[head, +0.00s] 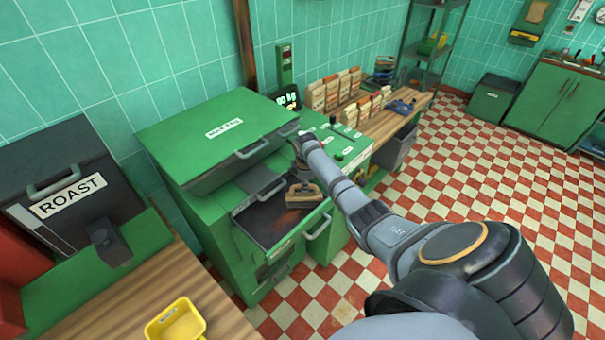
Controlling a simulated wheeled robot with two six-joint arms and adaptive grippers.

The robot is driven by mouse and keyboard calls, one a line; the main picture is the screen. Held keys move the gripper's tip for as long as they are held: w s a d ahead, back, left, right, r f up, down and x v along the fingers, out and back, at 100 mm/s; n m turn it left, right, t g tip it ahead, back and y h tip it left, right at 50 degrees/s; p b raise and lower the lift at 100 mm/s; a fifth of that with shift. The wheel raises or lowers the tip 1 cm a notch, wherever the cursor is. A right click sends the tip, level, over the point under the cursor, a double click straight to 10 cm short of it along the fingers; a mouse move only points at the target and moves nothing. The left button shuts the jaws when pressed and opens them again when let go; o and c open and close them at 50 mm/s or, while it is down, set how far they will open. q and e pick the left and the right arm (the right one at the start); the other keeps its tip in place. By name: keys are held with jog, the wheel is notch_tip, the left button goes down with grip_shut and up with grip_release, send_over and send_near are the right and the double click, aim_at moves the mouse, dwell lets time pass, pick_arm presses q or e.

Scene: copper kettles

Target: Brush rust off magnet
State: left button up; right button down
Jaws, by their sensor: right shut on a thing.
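My right arm reaches in from the lower right to the green machine. My right gripper (302,183) is shut on a brush with a pale wooden block (304,198), held over the pulled-out drawer (262,226) of the machine. The dark plate inside the drawer looks like the magnet, and brown rust (288,219) shows on it just left of and below the brush. I cannot tell whether the brush touches the plate. My left gripper is not in view.
The green machine's lid (222,128) is above the drawer, and the drawer handle (318,228) sticks out in front. A yellow scoop-like container (176,322) is on the wooden counter at bottom left. A wooden bench (408,120) with packages stands behind. The checkered floor at right is clear.

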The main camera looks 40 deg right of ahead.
jog(key=d, duration=0.2)
jog(key=d+b, duration=0.1)
jog(key=shift+w+d, duration=0.1)
jog(key=shift+w, duration=0.15)
